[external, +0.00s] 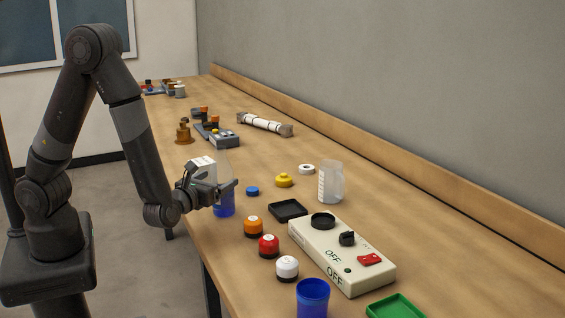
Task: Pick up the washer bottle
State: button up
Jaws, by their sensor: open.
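What looks like the washer bottle (224,208) stands near the table's left edge, with a blue lower part and a pale, see-through upper part. My gripper (229,189) is open at its middle height, its dark fingers overlapping it in the external view. I cannot tell whether the fingers touch it or lie on both sides of it. My gripper hides part of the bottle.
A blue cap (252,191), yellow cap (284,181) and black tray (288,210) lie right of my gripper. Orange (253,227), red (269,246) and white (287,267) jars stand in front, beside a switch box (340,255).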

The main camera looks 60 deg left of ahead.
jog(key=x, duration=0.5)
jog(key=shift+f, duration=0.2)
jog(key=shift+c, duration=0.4)
jog(key=c, duration=1.2)
